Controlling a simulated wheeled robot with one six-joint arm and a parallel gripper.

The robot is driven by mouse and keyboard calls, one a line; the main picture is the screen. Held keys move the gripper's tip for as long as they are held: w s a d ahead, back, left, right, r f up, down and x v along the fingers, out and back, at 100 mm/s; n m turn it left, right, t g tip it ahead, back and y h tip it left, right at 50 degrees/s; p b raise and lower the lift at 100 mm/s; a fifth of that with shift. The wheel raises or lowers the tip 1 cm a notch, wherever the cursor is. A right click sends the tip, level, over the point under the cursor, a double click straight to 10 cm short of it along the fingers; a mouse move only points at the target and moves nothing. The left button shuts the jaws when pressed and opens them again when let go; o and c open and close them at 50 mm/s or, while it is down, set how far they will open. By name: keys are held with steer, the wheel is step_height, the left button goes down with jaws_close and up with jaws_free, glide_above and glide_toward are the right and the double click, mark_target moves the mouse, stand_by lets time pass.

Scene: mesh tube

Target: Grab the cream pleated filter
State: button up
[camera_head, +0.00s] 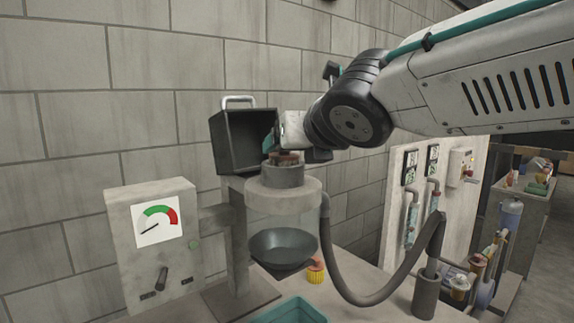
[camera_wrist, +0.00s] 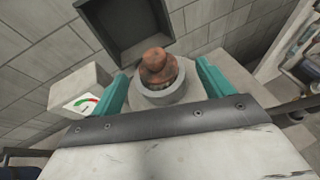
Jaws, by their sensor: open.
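My gripper (camera_wrist: 162,72) is open. Its two teal fingers stand on either side of a reddish-brown knobbed piece (camera_wrist: 156,64), with a gap on both sides in the wrist view. That piece sits in a grey round collar (camera_wrist: 160,97) on top of the machine. In the head view my gripper (camera_head: 280,150) is just above this collar (camera_head: 283,174), and the fingers are partly hidden. No cream pleated filter shows clearly. A small ribbed yellow piece with a red part (camera_head: 316,271) stands behind the dark bowl (camera_head: 283,248), partly hidden; I cannot tell if it is the filter.
A dark open box (camera_head: 243,142) with a handle is behind the collar. A gauge box (camera_head: 155,245) stands left. A grey hose (camera_head: 385,290) curves at right. A teal tray (camera_head: 297,309) is at the front. Yellow-topped parts (camera_head: 459,286) stand far right.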

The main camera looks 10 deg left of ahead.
steer(key=x, duration=0.7)
steer(key=shift+a, duration=0.35)
steer(key=c, duration=1.1)
